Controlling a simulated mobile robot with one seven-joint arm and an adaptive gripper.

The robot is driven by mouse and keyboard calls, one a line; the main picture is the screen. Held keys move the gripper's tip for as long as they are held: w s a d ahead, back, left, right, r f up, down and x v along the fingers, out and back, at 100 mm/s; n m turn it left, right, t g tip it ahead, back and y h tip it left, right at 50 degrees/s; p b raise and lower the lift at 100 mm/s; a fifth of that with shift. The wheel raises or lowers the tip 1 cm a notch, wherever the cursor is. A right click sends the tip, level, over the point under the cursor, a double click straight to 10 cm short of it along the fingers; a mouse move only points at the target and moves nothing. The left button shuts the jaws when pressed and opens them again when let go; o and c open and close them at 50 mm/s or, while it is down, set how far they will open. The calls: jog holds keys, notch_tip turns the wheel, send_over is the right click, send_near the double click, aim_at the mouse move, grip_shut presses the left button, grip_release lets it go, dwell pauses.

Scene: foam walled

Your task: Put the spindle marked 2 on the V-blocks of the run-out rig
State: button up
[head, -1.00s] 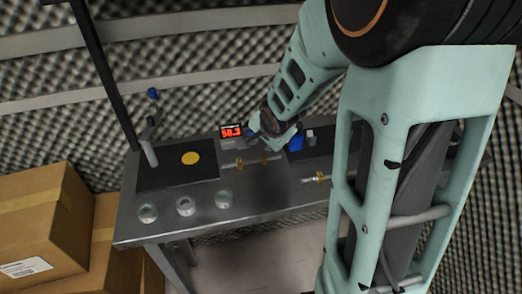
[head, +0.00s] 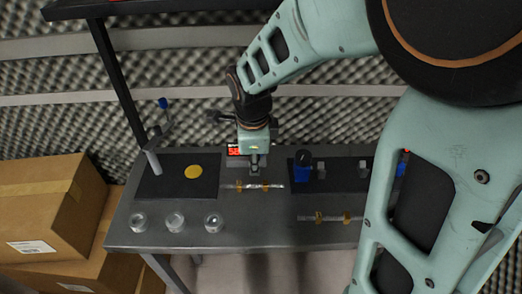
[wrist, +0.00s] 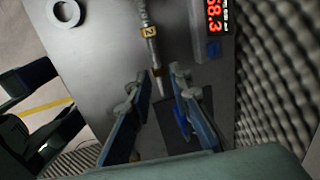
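The spindle marked 2 (wrist: 148,32) is a slim metal rod with a tan tag; in the wrist view its pointed end lies between my fingers. In the head view a spindle with orange tags (head: 240,186) lies on the table just below my gripper (head: 255,172). My gripper, also in the wrist view (wrist: 157,82), is open, with a finger on each side of the rod; I cannot tell whether they touch it. The likely run-out rig has small grey blocks (head: 321,169) and a blue block (head: 302,172) on the right dark mat; V-grooves are too small to see.
Another tagged spindle (head: 330,218) lies near the front edge. The left dark mat (head: 160,185) holds a yellow disc (head: 193,171) and a post. Several glass rings stand front left. Cardboard boxes (head: 45,210) are left of the table.

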aim_at(253, 184)
jog(key=x, duration=0.6)
jog(key=s+x, duration=0.1)
jog(key=x, duration=0.3)
jog(key=shift+w+a+f, duration=0.1)
jog(key=shift+a+f, duration=0.15)
jog(key=shift+a, duration=0.05)
grip_shut()
